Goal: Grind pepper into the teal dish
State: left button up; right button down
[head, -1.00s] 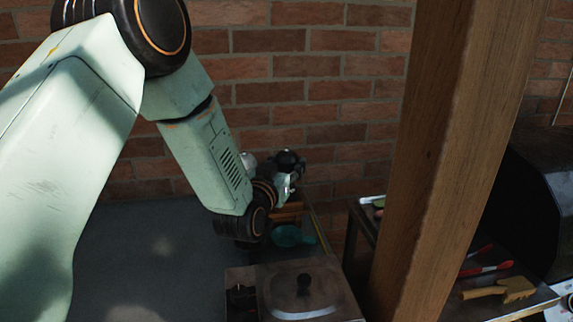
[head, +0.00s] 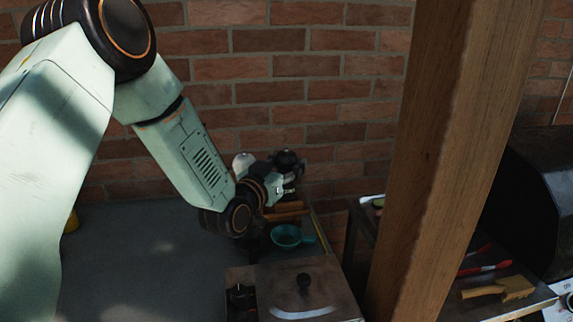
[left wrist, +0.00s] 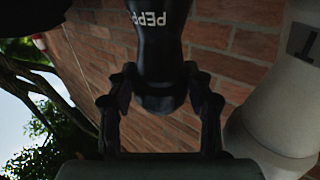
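The black pepper mill (left wrist: 160,50), with white lettering, stands between the fingers of my left gripper (left wrist: 160,85). Both fingers appear to touch its sides. In the head view the mill's round black top (head: 286,159) shows just above my left gripper (head: 279,187), and its lower body is hidden. The teal dish (head: 286,237) lies below and slightly right of that gripper, with its handle pointing right. The dish looks empty from here. My right gripper is not in view.
A pale grey mill (left wrist: 272,130) stands close beside the pepper mill; its white top (head: 243,163) shows behind my wrist. A lidded metal unit (head: 308,288) stands in front of the dish. A wooden post (head: 445,150) rises at the right. A brick wall closes the back.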

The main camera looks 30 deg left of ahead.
pick_arm(q)
jog(key=o, duration=0.4)
jog(key=shift+n+y, duration=0.3)
jog(key=shift+y, duration=0.2)
jog(key=shift+d+n+y+b, duration=0.1)
jog(key=shift+n+y+b, duration=0.25)
jog(key=shift+n+y, duration=1.05)
jog(key=shift+n+g+y, duration=0.45)
jog(key=shift+n+y, duration=0.1)
jog(key=shift+y, duration=0.6)
jog(key=shift+n+g+y, duration=0.45)
jog(key=shift+n+y, duration=0.1)
jog(key=shift+y, duration=0.6)
jog(key=shift+n+g+y+p, duration=0.65)
jog(key=shift+n+g+y, duration=1.15)
jog(key=shift+y, duration=0.7)
jog(key=shift+f, duration=0.15)
